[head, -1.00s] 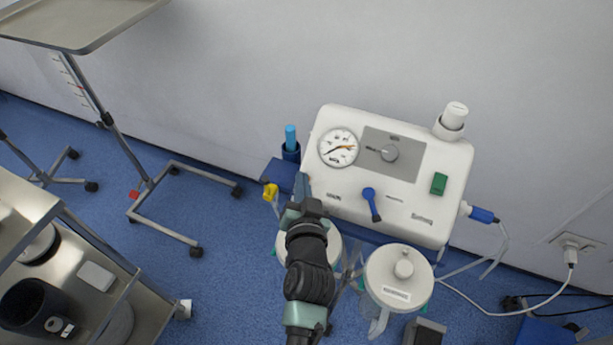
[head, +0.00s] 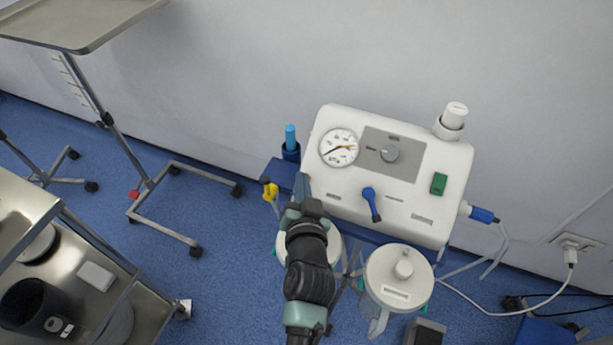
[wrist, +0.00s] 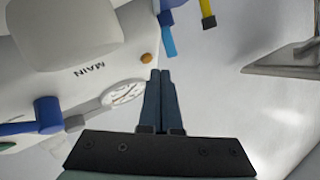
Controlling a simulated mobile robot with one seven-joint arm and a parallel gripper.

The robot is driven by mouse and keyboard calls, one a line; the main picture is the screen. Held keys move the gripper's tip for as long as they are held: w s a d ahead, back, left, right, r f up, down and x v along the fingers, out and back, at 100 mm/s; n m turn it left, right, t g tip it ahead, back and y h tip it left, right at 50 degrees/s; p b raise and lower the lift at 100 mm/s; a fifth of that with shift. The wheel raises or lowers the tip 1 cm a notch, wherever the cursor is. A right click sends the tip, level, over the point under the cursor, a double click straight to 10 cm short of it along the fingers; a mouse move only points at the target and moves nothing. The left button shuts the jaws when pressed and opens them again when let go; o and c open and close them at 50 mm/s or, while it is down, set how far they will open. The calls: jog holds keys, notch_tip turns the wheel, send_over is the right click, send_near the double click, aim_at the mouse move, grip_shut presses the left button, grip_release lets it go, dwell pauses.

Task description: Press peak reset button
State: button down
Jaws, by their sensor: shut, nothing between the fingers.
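In the wrist view, the closed fingers (wrist: 158,76) point toward a small orange-brown hexagonal part (wrist: 146,59) on the device, near the word MAIN. It looks like a button, but no readable label confirms it is the peak reset. I cannot tell whether the fingertips touch it.
A yellow-topped part (head: 270,190) and a light blue tube (head: 291,138) stand left of the device. White canisters (head: 400,278) hang below it. A wheeled tray stand (head: 95,25) and a metal cart (head: 30,195) are at the left.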

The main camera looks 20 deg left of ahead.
jog(key=shift+w+f+b, duration=0.25)
jog(key=shift+f+b, duration=0.1)
jog(key=shift+b, duration=0.05)
jog(key=shift+w+f+b, duration=0.2)
jog(key=shift+f+b, duration=0.15)
dwell(0.6)
jog(key=shift+r, duration=0.1)
jog(key=shift+s+r+p, duration=0.5)
jog(key=shift+r+p, duration=0.1)
jog(key=shift+p, duration=0.1)
jog(key=s+r+p, duration=0.1)
jog(key=r+p, duration=0.1)
jog(key=s+r+p, duration=0.2)
dwell(0.5)
jog(key=shift+w, duration=0.1)
dwell(0.6)
